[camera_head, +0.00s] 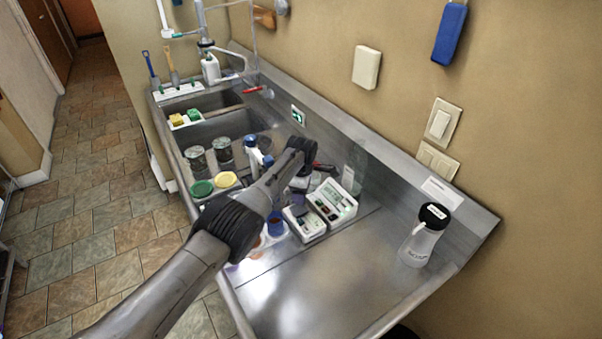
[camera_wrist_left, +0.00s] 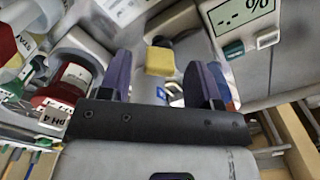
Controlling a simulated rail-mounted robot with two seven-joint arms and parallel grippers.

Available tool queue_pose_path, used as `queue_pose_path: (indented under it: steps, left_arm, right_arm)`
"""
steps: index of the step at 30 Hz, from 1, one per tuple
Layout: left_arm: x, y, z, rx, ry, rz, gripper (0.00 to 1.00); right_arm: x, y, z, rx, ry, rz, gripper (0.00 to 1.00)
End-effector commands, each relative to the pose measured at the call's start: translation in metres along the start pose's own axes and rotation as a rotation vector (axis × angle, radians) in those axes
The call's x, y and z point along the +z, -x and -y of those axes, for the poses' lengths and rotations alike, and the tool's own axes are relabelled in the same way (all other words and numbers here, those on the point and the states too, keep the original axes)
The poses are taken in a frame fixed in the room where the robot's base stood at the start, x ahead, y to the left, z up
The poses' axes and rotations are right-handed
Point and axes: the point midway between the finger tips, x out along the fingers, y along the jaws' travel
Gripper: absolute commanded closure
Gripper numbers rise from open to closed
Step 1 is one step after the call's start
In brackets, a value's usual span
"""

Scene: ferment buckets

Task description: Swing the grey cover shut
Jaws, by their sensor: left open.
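A light grey instrument case (camera_head: 333,203) stands on the steel counter, with a display and small buttons on its face. A second grey box-like part (camera_head: 303,224) sits against its left side; I cannot tell surely which part is the cover. In the left wrist view the grey case (camera_wrist_left: 258,72) fills the upper right, with a "%" display. My left gripper (camera_head: 301,203) is low over the case, partly hidden by my arm. In the left wrist view its two purple fingers (camera_wrist_left: 162,82) are apart, with a yellow block seen beyond the gap. My right gripper is not in view.
Red-labelled bottles (camera_wrist_left: 70,85) are close beside the left finger. Green (camera_head: 201,188) and yellow (camera_head: 225,179) lids and tins (camera_head: 196,158) stand left of my arm. The front counter (camera_head: 320,290) is clear.

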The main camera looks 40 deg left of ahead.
Motion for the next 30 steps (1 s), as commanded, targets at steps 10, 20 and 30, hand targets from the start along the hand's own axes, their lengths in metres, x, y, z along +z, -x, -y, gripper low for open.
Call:
queue_pose_path:
  steps: [10, 20, 30]
  left_arm:
    - [0.000, 0.068, -0.001, 0.004, 0.001, 0.001, 0.43]
    - [0.000, 0.114, 0.000, 0.002, 0.001, 0.001, 0.43]
    - [-0.001, 0.126, 0.000, 0.000, 0.002, 0.000, 0.43]
  right_arm:
    - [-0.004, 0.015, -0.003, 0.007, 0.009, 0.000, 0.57]
    - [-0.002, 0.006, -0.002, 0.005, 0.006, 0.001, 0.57]
    - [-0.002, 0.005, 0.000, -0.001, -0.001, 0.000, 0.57]
